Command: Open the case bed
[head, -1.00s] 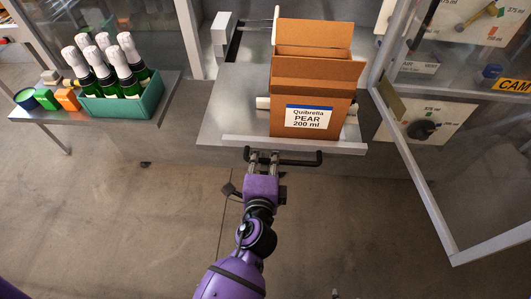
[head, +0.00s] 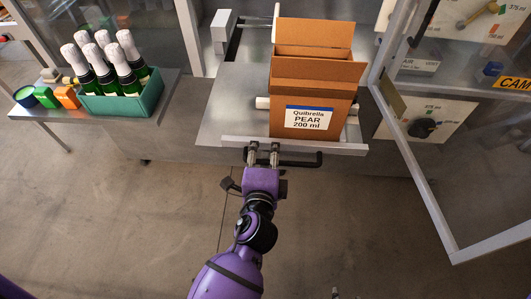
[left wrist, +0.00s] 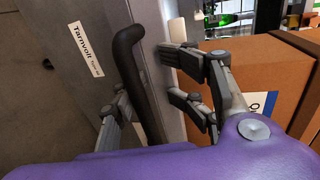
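The case bed (head: 225,125) is a grey metal slab with a black bar handle (head: 300,163) along its front edge. The handle also shows in the left wrist view (left wrist: 137,75). My left gripper (head: 264,151) is at the left part of the handle. Its fingers are spread, one on one side of the bar and two on the other, and do not look closed on it. An open cardboard case (head: 310,97), labelled Quibrella PEAR 200 ml, stands upright on the bed. My right gripper is not in view.
A teal crate of green bottles (head: 125,103) stands on a side table at left, beside small coloured blocks (head: 66,97). A glass door (head: 425,190) with a metal frame stands open at right. The floor in front of the bed is clear.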

